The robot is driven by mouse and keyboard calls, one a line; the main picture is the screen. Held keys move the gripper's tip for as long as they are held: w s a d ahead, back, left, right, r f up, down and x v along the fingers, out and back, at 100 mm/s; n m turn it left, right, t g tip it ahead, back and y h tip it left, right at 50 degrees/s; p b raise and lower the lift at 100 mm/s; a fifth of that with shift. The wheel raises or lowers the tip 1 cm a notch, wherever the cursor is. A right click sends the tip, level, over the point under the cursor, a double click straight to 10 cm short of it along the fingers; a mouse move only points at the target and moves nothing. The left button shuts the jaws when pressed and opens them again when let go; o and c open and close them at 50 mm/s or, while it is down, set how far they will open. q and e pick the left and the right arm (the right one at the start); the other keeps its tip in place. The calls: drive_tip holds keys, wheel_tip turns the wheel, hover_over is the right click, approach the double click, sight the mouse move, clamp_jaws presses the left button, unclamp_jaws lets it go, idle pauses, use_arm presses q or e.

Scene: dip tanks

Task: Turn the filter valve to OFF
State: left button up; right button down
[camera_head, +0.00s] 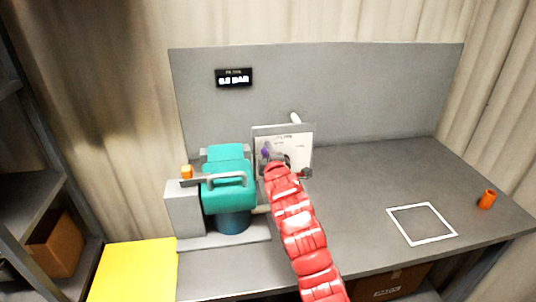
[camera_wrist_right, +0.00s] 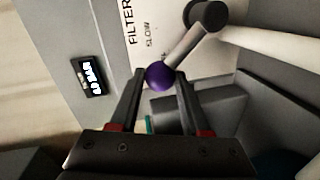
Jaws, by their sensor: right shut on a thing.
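The filter valve's white panel (camera_head: 301,137) stands upright on the bench, right of a teal filter housing (camera_head: 226,172). In the right wrist view the valve's grey lever (camera_wrist_right: 187,46) runs from a dark round hub (camera_wrist_right: 207,15) to a purple ball knob (camera_wrist_right: 160,76). The words FILTER and SLOW show on the panel there; no OFF mark is readable. My right gripper (camera_wrist_right: 161,84) has its fingers on both sides of the purple knob and is shut on it. In the head view my red right arm hides part of the panel. My left gripper is out of view.
A small black display (camera_head: 234,77) hangs on the grey back wall. A white pipe rises behind the panel. An orange cup (camera_head: 487,199) and a white square outline (camera_head: 422,223) are on the clear right side of the bench. A yellow surface (camera_head: 133,270) is at lower left.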

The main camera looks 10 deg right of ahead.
drive_tip(key=shift+f, duration=0.1)
drive_tip(key=shift+c, duration=1.9)
unclamp_jaws()
drive_tip(key=s+r+p, duration=0.1)
drive_tip(key=s+p, duration=0.5)
drive_tip(key=s, duration=0.2)
drive_tip(key=s+r+p, duration=0.2)
drive_tip(key=s+p, duration=0.4)
drive_tip(key=s, duration=0.3)
drive_tip(key=shift+d+r, duration=0.25)
